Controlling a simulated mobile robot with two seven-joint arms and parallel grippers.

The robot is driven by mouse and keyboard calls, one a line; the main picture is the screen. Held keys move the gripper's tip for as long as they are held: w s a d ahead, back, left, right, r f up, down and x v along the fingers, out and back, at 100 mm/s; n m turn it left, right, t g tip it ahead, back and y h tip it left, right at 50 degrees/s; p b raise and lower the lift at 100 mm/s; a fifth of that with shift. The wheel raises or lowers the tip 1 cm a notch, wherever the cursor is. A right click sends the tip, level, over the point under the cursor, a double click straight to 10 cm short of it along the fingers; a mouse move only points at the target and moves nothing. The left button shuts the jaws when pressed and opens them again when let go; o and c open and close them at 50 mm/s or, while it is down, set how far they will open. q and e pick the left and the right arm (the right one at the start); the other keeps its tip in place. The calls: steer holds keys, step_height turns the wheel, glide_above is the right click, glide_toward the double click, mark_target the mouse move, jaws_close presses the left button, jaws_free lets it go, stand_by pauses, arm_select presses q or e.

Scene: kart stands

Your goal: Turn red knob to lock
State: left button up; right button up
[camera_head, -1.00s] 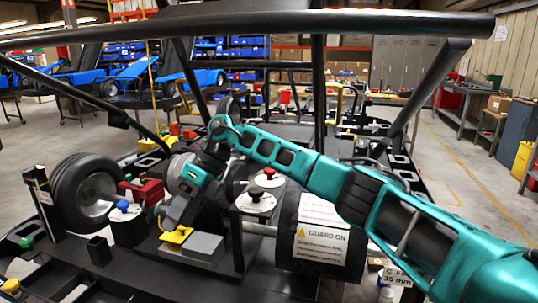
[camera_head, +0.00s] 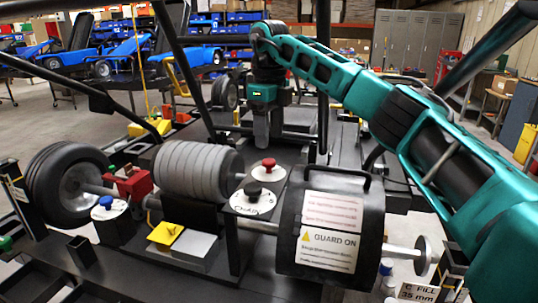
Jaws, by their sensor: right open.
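The red knob (camera_head: 268,164) stands on a round white plate on the black stand, in the middle of the head view. A black knob (camera_head: 252,188) on a similar white plate (camera_head: 254,204) with handwriting is just in front of it. My right gripper (camera_head: 261,132) hangs fingers down behind the red knob, apart from it. Its fingers are seen edge-on with nothing visible between them; it is open. My left gripper is not in view.
A grey ribbed cylinder (camera_head: 196,170) lies left of the knobs, and a black guard drum (camera_head: 330,225) with a "GUARD ON" label is at right. A blue knob (camera_head: 106,202), red block (camera_head: 134,184) and tyre (camera_head: 62,185) are further left. Black frame bars cross the view.

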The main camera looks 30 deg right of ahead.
mark_target(269, 160)
step_height(269, 160, down, 6)
stand_by(0.5)
steer(key=c, duration=1)
steer(key=shift+c, duration=0.2)
